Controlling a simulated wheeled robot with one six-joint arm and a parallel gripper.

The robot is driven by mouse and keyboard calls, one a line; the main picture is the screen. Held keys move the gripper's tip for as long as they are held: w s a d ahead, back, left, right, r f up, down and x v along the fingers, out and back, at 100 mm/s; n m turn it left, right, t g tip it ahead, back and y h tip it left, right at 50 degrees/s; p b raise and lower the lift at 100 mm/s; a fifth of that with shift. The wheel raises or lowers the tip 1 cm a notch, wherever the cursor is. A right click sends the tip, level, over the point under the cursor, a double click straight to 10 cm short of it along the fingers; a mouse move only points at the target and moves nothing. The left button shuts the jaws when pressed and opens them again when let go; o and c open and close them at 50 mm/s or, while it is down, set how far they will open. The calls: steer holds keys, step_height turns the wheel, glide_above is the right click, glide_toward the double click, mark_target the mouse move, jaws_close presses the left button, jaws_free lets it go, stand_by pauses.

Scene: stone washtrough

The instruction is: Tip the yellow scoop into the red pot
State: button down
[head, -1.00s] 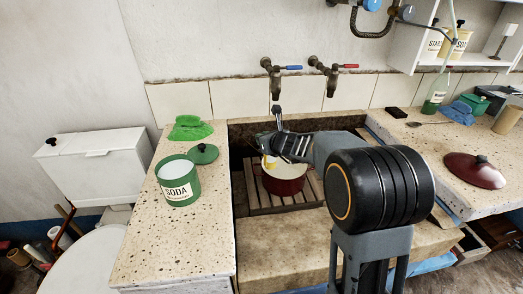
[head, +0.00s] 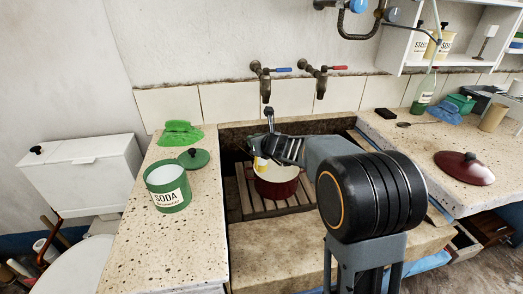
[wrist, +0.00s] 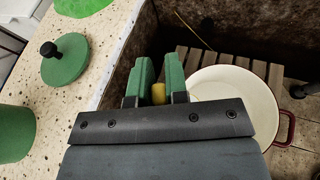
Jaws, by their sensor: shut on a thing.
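My gripper (wrist: 160,82) is shut on the yellow scoop (wrist: 158,93), and only a small yellow part shows between the green fingers. In the head view the scoop (head: 260,163) shows beneath my gripper at the left rim of the red pot (head: 277,190). Its bowl and contents are mostly hidden. The pot stands upright on wooden slats in the trough; in the wrist view its cream inside (wrist: 240,100) lies right of the fingers and looks empty where visible. I cannot tell whether the scoop touches the rim.
An open green SODA tin (head: 168,188), its green lid (head: 194,159) and a green cloth (head: 180,134) are on the left counter. Two taps (head: 263,82) hang on the wall behind the trough (head: 285,232). A dark red lid (head: 464,168) lies on the right counter.

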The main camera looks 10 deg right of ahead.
steer(key=shift+s+d+r+m+t+y, duration=0.15)
steer(key=shift+d+m+y, duration=0.1)
steer(key=shift+d, duration=0.2)
steer(key=shift+d+r+m+t+y, duration=0.15)
steer(key=shift+d+m, duration=0.1)
steer(key=shift+d, duration=0.2)
steer(key=shift+d+r+m+t+y+b, duration=0.1)
steer(key=shift+d+m+t+y+b, duration=0.25)
steer(key=shift+d+m+y, duration=0.55)
steer(key=shift+d+h, duration=0.25)
steer(key=shift+h, duration=0.05)
steer(key=shift+s+d, duration=0.1)
steer(key=shift+d+m+t+y+b, duration=0.4)
steer(key=shift+d+m, duration=0.2)
steer(key=shift+d, duration=0.5)
